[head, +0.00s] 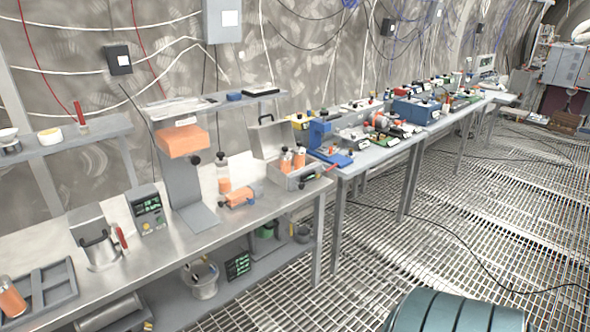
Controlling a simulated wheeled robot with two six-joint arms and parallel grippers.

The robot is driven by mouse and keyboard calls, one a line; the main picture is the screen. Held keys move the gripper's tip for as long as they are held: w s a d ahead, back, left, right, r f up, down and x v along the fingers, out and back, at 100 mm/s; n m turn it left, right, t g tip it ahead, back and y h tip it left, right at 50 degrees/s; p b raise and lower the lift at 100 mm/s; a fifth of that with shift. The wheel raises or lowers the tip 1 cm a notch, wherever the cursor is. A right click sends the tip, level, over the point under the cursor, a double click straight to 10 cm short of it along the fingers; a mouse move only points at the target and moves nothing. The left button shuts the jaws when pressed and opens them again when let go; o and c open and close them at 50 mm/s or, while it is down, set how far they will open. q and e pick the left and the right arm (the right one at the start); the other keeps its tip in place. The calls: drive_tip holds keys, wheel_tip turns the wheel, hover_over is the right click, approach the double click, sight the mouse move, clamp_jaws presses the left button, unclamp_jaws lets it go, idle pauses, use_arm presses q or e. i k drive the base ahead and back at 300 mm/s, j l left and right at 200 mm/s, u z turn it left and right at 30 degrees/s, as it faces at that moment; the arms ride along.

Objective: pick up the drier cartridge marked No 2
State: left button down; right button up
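Several clear cylinders with orange filling, which look like drier cartridges, are on the near steel bench. One cartridge (11,299) leans in a grey rack (52,290) at the far left, cut by the picture edge. One cartridge (223,180) stands upright right of the grey stand. Another orange piece (240,199) lies on the bench beside it. Two more cartridges (286,161) stand in a grey open box (291,181) at the bench's right end. Their markings are too small to read, so I cannot tell which is No 2. Neither gripper is in view.
A grey stand with an orange block (181,142), a meter (149,209) and a metal pot (100,250) stand on the near bench (165,252). A cluttered second bench (372,155) continues right. The grating floor (440,235) is mostly open, with a black cable. A teal ribbed body (455,312) is bottom right.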

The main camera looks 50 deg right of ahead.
sight(285, 157)
drive_tip(key=z, duration=1.65)
drive_tip(key=i+l, duration=0.25)
drive_tip(key=i, duration=0.25)
drive_tip(key=i+l, duration=0.25)
drive_tip(key=i, duration=0.25)
drive_tip(key=u, duration=0.05)
